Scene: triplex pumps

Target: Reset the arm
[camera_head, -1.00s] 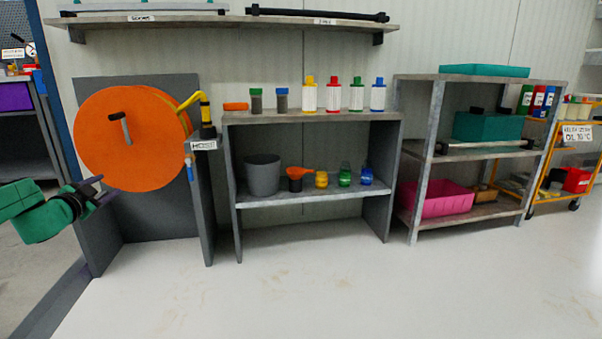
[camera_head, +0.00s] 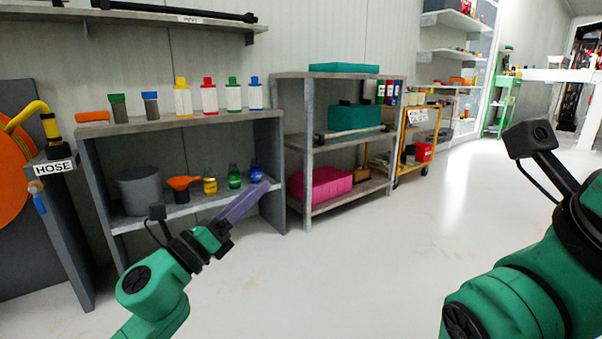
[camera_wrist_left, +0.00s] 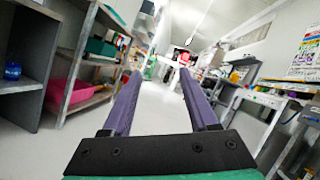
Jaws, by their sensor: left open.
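My left arm (camera_head: 158,290) is green and comes up from the bottom left in the head view. Its gripper (camera_head: 262,186) has long purple fingers that point up and right, overlapping the lower right of the grey shelf in the picture. In the left wrist view the gripper (camera_wrist_left: 160,75) is open, its two fingers apart with nothing between them. My right arm (camera_head: 540,285) fills the lower right of the head view, and its gripper is out of the picture.
A grey shelf (camera_head: 195,122) holds bottles and cups. A second shelf (camera_head: 345,145) holds a teal box (camera_head: 355,117) and a pink bin (camera_head: 320,184). An orange cart (camera_head: 428,135) stands beyond. The pale floor (camera_head: 345,265) is clear between my arms.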

